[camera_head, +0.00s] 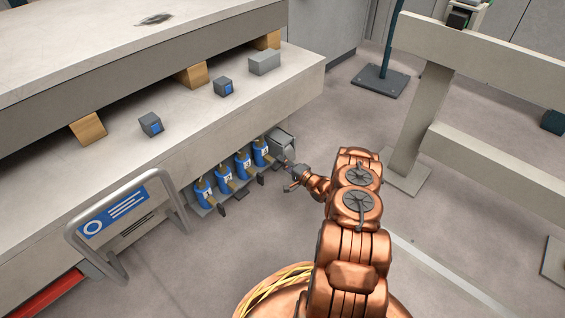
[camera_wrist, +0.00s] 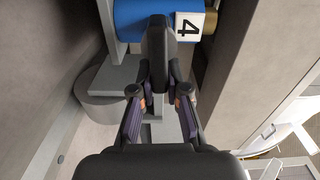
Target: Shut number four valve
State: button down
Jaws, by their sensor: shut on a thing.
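The number four valve (camera_head: 261,152) is the far right one in a row of blue valves low along the machine's side. In the wrist view its blue body (camera_wrist: 147,20) and white label with a black 4 (camera_wrist: 187,25) show at the top. Its dark lever (camera_wrist: 158,48) points down the picture toward my gripper. My gripper (camera_wrist: 158,95) is shut on this lever, one finger on each side. In the head view my gripper (camera_head: 292,178) is just right of the valve row, and its grip is too small to make out.
The other blue valves (camera_head: 224,180) stand close to the left with dark levers sticking out. A grey box (camera_head: 281,140) is behind valve four. A sign frame (camera_head: 125,208) stands at the left. Open floor (camera_head: 250,235) lies in front; a pale barrier (camera_head: 490,60) is right.

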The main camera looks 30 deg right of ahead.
jog(key=shift+s+a+f+m+y, duration=0.15)
jog(key=shift+a+f, duration=0.1)
jog(key=shift+a, duration=0.2)
jog(key=shift+w+a+f+m+y, duration=0.1)
jog(key=shift+a+f+m+y, duration=0.1)
jog(key=shift+a, duration=0.2)
jog(key=c, duration=1.2)
grip_release()
jog(key=shift+o, duration=0.2)
jog(key=shift+d+r, duration=0.3)
jog(key=shift+d, duration=0.2)
jog(key=v, duration=1.2)
jog(key=shift+a+r, duration=0.1)
jog(key=shift+a, duration=0.05)
